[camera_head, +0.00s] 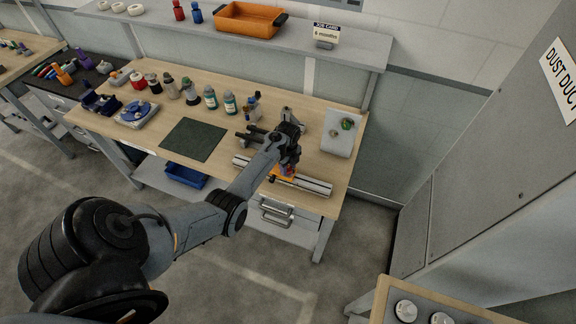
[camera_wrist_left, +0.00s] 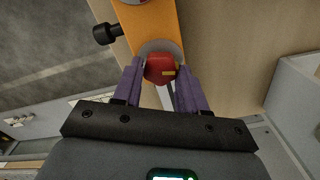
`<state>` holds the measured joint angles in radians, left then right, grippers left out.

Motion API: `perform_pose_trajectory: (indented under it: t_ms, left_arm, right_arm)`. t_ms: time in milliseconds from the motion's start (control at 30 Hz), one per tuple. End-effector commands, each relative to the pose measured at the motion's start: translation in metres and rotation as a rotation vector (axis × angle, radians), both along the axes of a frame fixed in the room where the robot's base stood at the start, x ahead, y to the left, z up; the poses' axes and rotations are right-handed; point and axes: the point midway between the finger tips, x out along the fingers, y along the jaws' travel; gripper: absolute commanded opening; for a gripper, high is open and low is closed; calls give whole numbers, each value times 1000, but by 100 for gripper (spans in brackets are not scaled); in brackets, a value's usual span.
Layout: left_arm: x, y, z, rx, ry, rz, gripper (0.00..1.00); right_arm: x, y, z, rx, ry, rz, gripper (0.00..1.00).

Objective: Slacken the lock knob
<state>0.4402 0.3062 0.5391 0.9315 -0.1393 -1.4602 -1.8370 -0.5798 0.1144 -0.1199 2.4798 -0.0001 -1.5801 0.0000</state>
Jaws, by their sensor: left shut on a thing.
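The orange carriage (camera_head: 283,174) sits on a silver rail (camera_head: 313,185) near the front right of the bench. In the left wrist view the orange carriage (camera_wrist_left: 150,22) has a black side knob (camera_wrist_left: 107,33) and a red knob (camera_wrist_left: 160,68) on a grey round base. My left gripper (camera_wrist_left: 161,78) has its purple fingers on both sides of the red knob and is shut on it. In the head view my left gripper (camera_head: 289,163) is over the rail, and its arm hides part of the carriage. My right gripper is in neither view.
A dark green mat (camera_head: 194,139) lies left of my arm. Bottles and pots stand along the back left of the bench (camera_head: 110,115). A pale tray (camera_head: 340,136) with small green items lies behind the rail. A shelf with an orange bin (camera_head: 247,21) runs above.

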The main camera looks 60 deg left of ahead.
Motion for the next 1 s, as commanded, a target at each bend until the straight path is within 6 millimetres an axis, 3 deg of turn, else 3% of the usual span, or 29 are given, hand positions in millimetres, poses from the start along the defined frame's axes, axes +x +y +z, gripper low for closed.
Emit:
perform_pose_trajectory:
  t_ms: [600,1000]
  left_arm:
    - [1,0,2,-1,2,412,11]
    - [1,1,1,-1,1,526,11]
  right_arm:
    - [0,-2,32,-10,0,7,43]
    - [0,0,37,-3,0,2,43]
